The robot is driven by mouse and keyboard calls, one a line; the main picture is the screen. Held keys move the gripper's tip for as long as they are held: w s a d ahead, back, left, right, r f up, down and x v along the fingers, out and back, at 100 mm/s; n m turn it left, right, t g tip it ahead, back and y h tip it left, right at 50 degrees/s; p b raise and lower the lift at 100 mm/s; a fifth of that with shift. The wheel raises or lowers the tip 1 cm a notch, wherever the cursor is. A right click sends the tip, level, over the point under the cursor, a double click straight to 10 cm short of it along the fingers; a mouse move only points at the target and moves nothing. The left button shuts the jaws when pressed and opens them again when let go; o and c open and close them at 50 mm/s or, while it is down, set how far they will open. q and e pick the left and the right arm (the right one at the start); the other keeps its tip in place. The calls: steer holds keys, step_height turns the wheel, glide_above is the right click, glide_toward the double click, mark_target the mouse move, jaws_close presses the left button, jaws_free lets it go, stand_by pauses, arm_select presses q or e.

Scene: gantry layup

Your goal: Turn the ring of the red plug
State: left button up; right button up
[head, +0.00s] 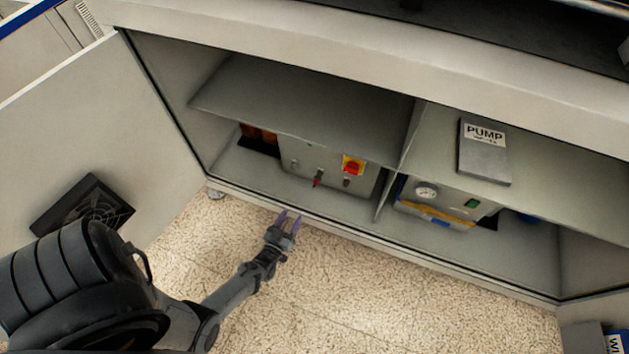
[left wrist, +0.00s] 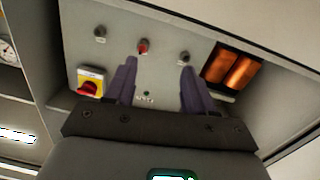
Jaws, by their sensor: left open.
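The red plug (head: 317,178) sits on the front of a grey box in the lower left bay of the open cabinet. In the left wrist view the red plug (left wrist: 143,46) is between two grey plugs, near the tip of the left-hand finger. Its ring is too small to make out clearly. My left gripper (head: 289,218) is open and empty, just outside the cabinet's lower front edge, apart from the plug in the head view. Its two purple fingers (left wrist: 159,66) point at the panel. My right gripper is not in view.
A red-and-yellow rotary switch (head: 352,166) is beside the plugs. The shelf (head: 310,110) hangs above the box, and the cabinet's bottom lip (head: 350,228) is in front. Orange coils (left wrist: 230,70) are beside the box. A gauge unit (head: 428,203) stands in the right bay.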

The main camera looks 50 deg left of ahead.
arm_select(q)
steer(key=n+y, duration=0.1)
steer(key=n, duration=0.1)
glide_toward(315, 183)
steer(key=shift+m, duration=0.3)
steer(key=b+x, duration=0.1)
steer(key=x, duration=0.2)
steer(key=b+x, duration=0.1)
steer(key=x, duration=0.2)
steer(key=f+b+x, duration=0.1)
steer(key=b+x, duration=0.1)
steer(key=x, duration=0.1)
steer(key=shift+w+a+r+b, duration=0.15)
steer(key=shift+w+a+b, duration=0.2)
steer(key=shift+w, duration=0.15)
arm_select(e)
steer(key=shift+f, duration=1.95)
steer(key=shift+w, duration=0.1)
arm_select(q)
jaws_close()
